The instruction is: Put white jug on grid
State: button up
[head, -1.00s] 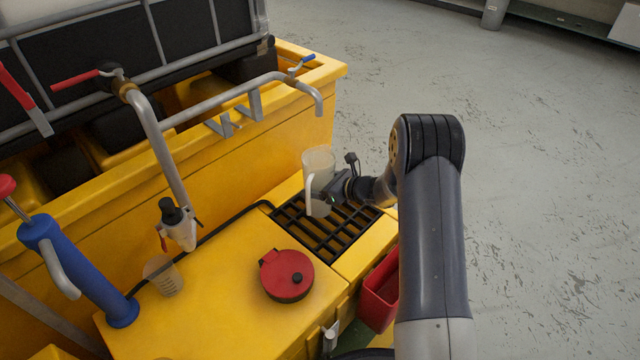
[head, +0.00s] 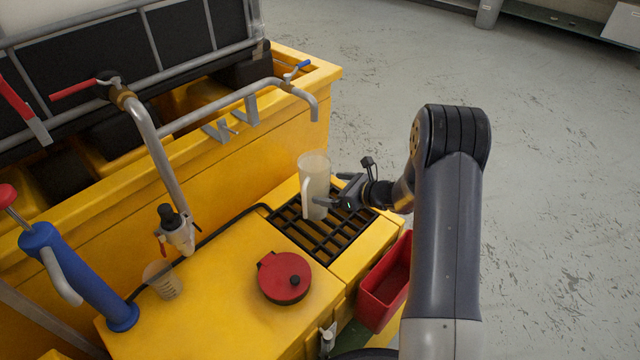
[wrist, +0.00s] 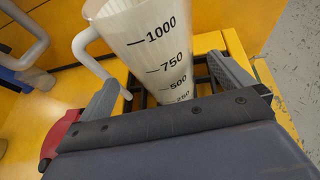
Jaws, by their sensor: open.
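The white jug (head: 315,181) stands upright on the black grid (head: 331,243), toward its far part, under the end of the grey pipe. In the wrist view the jug (wrist: 155,60) shows black volume marks, with its handle on the left. My gripper (head: 335,190) is open at the jug's right side, its fingers apart on either side of the jug's lower part. In the wrist view the fingers (wrist: 165,85) show gaps to the jug's wall. The jug's base is partly hidden there by my gripper body.
A red-lidded round container (head: 285,278) stands on the yellow top in front of the grid. A small clear beaker (head: 163,280) and a blue pump (head: 75,275) are at left. A red bin (head: 384,285) hangs at right. The grey pipe (head: 235,98) reaches above the jug.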

jog(key=v, duration=0.5)
jog(key=shift+s+d+r+p, duration=0.15)
jog(key=shift+s+d+p, duration=0.1)
jog(key=shift+p, duration=0.15)
